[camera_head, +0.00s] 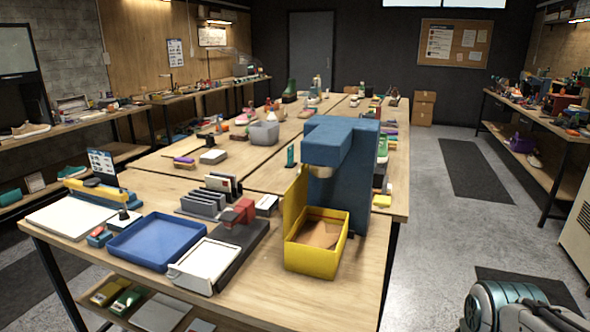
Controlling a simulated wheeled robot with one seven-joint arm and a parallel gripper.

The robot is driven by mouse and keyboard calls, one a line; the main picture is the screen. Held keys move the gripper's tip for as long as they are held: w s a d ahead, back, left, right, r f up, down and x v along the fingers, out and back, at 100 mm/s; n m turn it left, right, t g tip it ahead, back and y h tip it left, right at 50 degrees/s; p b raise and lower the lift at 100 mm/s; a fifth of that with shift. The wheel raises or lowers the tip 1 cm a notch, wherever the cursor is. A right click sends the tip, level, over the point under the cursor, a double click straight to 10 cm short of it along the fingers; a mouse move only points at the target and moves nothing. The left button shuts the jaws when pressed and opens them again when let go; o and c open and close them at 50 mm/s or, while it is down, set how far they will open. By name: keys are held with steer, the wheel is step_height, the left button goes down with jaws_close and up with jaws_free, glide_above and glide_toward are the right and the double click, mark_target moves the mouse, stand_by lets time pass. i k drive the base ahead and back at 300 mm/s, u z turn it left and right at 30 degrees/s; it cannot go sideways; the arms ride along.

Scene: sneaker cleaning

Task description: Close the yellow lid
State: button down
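A yellow box (312,262) stands on the near right part of the wooden table, in front of a blue machine. Its yellow lid (295,207) stands raised along the box's left side, so the box is open. A brown sheet or lining shows inside the box. Part of my arm shows at the bottom right corner, off the table's right side and well apart from the box. My gripper's fingers are not in view.
The tall blue machine (352,185) stands right behind the box and overhangs near the lid. A blue tray (156,241), a white-topped device (205,264) and grey upright holders (205,203) lie to the left. Floor right of the table is clear, with dark mats (475,170).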

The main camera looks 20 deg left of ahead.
mark_target(296, 197)
steer(key=k, duration=1.2)
steer(key=u, duration=0.9)
steer(key=i, duration=1.3)
steer(key=z, duration=0.7)
